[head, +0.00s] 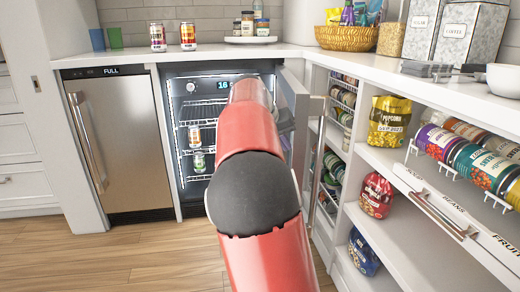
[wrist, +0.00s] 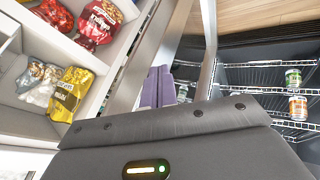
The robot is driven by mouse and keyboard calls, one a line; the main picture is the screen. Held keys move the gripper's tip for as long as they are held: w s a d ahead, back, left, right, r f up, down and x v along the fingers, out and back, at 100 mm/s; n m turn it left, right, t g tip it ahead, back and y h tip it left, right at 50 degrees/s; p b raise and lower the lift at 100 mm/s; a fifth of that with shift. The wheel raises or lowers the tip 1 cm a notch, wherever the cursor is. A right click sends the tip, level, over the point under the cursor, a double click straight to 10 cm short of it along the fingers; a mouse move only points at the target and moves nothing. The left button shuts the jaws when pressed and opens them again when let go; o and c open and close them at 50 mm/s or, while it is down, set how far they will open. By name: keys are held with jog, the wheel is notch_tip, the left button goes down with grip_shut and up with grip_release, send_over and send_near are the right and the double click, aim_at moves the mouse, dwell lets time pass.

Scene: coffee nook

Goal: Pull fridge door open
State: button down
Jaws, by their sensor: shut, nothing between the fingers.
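The fridge (head: 200,130) stands under the counter, its lit interior showing wire shelves with cans. Its door (head: 297,108) stands swung out on the right side of the opening, seen nearly edge-on. My red arm reaches toward the opening and hides part of the fridge and door; my fingers are hidden in the head view. In the wrist view, my gripper's purple fingers (wrist: 158,88) are together and empty. They are beside a silver upright strip (wrist: 208,45), with the fridge shelves (wrist: 270,90) to the right. I cannot tell whether they touch the door.
A steel dishwasher (head: 122,140) with a bar handle is left of the fridge. Wood floor (head: 130,250) is clear at front left.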

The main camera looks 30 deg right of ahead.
jog(key=shift+n+t, duration=0.3)
jog(key=shift+n, duration=0.1)
jog(key=s+d, duration=0.1)
jog(key=d, duration=0.1)
jog(key=s+d, duration=0.2)
jog(key=d, duration=0.1)
jog(key=s+d+p, duration=0.1)
jog(key=d, duration=0.2)
jog(key=shift+s+d, duration=0.2)
jog(key=shift+s, duration=0.05)
jog(key=shift+a, duration=0.15)
